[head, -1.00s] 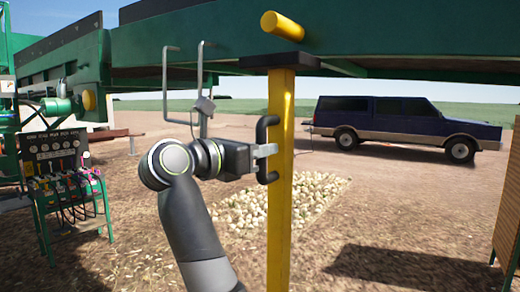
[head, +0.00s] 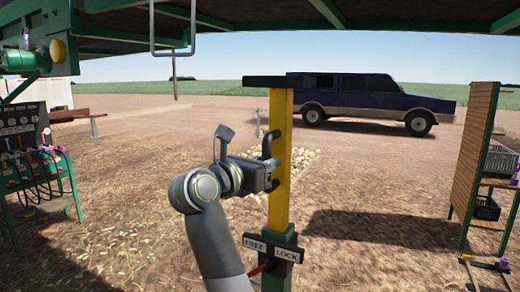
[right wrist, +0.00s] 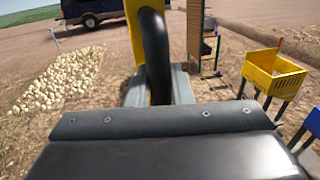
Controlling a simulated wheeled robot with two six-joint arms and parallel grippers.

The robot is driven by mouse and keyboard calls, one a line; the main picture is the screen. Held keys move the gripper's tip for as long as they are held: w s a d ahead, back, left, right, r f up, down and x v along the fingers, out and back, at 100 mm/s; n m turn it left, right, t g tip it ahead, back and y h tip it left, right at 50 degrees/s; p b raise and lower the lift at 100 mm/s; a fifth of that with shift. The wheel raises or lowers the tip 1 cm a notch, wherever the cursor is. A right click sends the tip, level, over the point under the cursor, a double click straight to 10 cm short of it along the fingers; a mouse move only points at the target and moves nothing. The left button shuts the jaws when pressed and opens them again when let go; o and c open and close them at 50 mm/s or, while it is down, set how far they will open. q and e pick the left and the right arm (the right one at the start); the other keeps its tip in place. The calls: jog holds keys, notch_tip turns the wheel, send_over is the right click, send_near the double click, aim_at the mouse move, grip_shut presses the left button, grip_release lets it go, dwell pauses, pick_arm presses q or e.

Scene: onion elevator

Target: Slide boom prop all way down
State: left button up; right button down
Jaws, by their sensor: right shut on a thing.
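The boom prop is a yellow post (head: 279,190) with a dark flat top plate (head: 284,82), standing upright in a green sleeve (head: 279,278). Its top plate is clear of the green boom (head: 400,18) overhead. My right gripper (head: 274,178) is shut on the black handle (head: 268,147) on the post's side. In the right wrist view the handle (right wrist: 155,50) runs between the fingers, in front of the yellow post. A sign reading FREE and LOCK (head: 273,247) is on the sleeve, with a red lever (head: 262,269) at its left. My left gripper is not in view.
A control stand (head: 30,150) with hoses is at the left. A pile of onions (right wrist: 65,80) lies on the ground behind the post. A dark blue vehicle (head: 365,100) is parked farther back. A wooden panel (head: 475,150) and a yellow bin (right wrist: 275,75) stand to the right.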

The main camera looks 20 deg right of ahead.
jog(key=b, duration=0.4)
send_near(280, 192)
jog(key=d, duration=0.1)
jog(key=w+d+r, duration=0.1)
jog(key=w+d, duration=0.1)
jog(key=shift+d+r, duration=0.3)
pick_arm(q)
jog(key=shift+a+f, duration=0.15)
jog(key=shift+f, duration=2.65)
pick_arm(e)
jog(key=shift+f, duration=0.85)
jog(key=c, duration=1.3)
grip_release()
jog(key=shift+d, duration=0.15)
jog(key=shift+c, duration=0.2)
pick_arm(q)
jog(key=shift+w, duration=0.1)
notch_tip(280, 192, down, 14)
jog(key=b, duration=1.5)
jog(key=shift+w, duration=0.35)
pick_arm(e)
jog(key=v, duration=1.7)
jog(key=shift+a, duration=0.25)
